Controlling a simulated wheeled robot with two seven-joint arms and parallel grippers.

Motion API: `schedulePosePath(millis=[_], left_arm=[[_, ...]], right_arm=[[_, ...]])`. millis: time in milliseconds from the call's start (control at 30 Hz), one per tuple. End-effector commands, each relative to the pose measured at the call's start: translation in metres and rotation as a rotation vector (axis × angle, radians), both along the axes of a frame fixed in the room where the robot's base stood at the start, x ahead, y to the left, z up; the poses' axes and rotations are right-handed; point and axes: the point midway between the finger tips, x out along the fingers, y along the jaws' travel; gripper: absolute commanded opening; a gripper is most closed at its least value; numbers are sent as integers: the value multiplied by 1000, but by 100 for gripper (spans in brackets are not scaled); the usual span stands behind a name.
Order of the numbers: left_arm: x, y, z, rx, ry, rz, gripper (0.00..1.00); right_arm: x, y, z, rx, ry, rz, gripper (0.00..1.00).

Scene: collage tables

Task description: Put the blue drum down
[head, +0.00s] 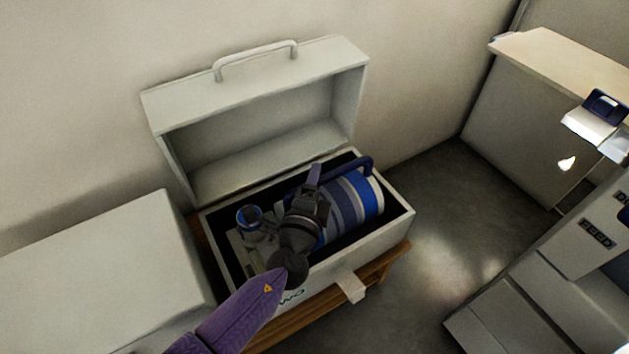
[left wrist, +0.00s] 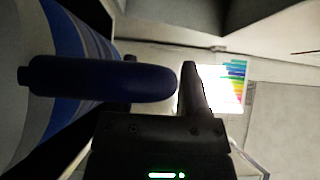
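The blue drum (head: 366,197), banded in blue, grey and white with a dark blue handle (head: 356,166), lies on its side within the open white case (head: 398,221). In the left wrist view its striped side (left wrist: 66,45) fills the left edge, and the handle (left wrist: 100,79) crosses the middle. My left gripper (head: 314,176) is over the drum's left end, inside the case. One finger stands close beside the handle's end; the other is mostly hidden, so I cannot tell if they grip the handle.
A blue-rimmed container (head: 249,216) sits left of the drum in the case. The raised lid (head: 255,110) stands behind. The case rests on a wooden stand (head: 300,318). A pale box (head: 95,260) is at left, a labelled box (head: 595,228) at right. Floor (head: 455,235) between is clear.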

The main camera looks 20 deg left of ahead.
Motion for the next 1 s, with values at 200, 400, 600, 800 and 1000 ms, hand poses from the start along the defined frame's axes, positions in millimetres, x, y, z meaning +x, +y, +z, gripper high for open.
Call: schedulePosePath(millis=[200, 400, 600, 800, 1000], left_arm=[[0, 0, 0, 0, 0, 0, 61], [-17, -2, 3, 1, 0, -1, 61], [-69, -9, 4, 2, 2, -2, 61], [-109, -14, 3, 1, 2, -1, 61], [-120, -16, 2, -1, 0, -1, 61]], right_arm=[[0, 0, 0, 0, -1, 0, 0], [-16, 1, -6, 6, 13, -2, 0], [-47, 0, -16, 14, 35, -4, 0], [-71, 0, -20, 18, 54, -2, 0], [-77, -1, -22, 21, 58, -2, 0]])
